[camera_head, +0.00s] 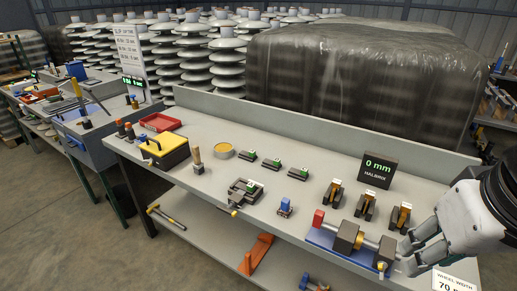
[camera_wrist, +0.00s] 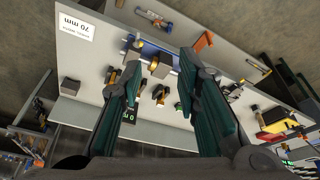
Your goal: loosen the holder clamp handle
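My gripper (camera_head: 404,252) is at the right front of the bench, by the right end of a blue-based fixture (camera_head: 327,241) with grey blocks and a red end. In the wrist view my gripper (camera_wrist: 160,63) is open, its teal fingers apart and nothing visibly held. The fixture's grey block (camera_wrist: 160,66) appears between the fingertips; contact cannot be told. A small yellow-tipped handle (camera_head: 381,266) shows at the fixture's front right. A grey holder (camera_head: 243,191) at the bench's middle has another yellow-tipped handle (camera_head: 234,212). Which one is the holder clamp handle is not labelled.
Several dark clamps with orange parts (camera_head: 367,206) stand behind the fixture, near a "0 mm" display (camera_head: 377,170). A blue-topped piece (camera_head: 285,207) sits to its left. A yellow-topped box (camera_head: 165,150) and red tray (camera_head: 160,122) are farther left. An orange bracket (camera_head: 256,254) lies on the lower shelf.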

